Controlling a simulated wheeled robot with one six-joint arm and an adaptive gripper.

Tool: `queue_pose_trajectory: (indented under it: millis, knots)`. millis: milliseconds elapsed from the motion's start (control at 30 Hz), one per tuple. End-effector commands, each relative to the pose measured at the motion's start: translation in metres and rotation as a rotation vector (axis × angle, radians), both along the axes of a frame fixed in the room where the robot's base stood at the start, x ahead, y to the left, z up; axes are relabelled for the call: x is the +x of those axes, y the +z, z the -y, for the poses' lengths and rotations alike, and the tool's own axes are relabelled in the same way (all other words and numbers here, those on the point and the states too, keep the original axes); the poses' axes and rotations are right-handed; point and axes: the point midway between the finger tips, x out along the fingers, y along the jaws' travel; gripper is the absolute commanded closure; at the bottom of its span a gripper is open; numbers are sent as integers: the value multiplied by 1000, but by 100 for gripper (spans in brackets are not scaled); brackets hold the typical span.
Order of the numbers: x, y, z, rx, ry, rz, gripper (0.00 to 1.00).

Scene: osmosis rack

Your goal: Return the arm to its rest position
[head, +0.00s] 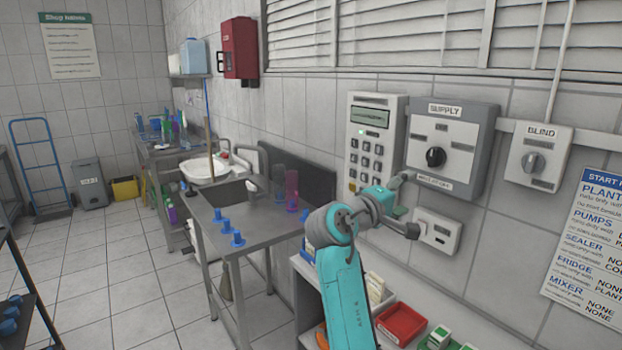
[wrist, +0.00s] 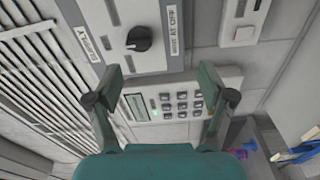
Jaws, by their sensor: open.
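My teal arm (head: 345,300) reaches up from the bottom of the head view toward the wall. My gripper (wrist: 162,78) is open and empty, with its two fingers spread apart in the wrist view. In the head view the gripper is partly hidden by my own wrist, in front of the wall below the supply box (head: 452,148). The supply box's black knob (wrist: 139,38) shows beyond the fingers in the wrist view. The keypad panel (wrist: 170,104) appears between the fingers. I cannot tell whether a finger touches anything.
A grey blind switch box (head: 536,156) and a small white socket (head: 437,231) are on the wall. Below stands a shelf with a red tray (head: 401,323). A metal sink table (head: 240,215) with blue pieces stands left. The tiled floor (head: 130,270) is open further left.

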Motion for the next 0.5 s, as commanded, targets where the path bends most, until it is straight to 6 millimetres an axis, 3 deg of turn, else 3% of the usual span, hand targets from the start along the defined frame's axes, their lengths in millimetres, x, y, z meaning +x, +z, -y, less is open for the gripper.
queue_pose_trajectory:
  millis: [267,500]
  knots:
    - [-2,-63,0,10,79,-6,19]
    - [-19,-155,0,51,200,-15,19]
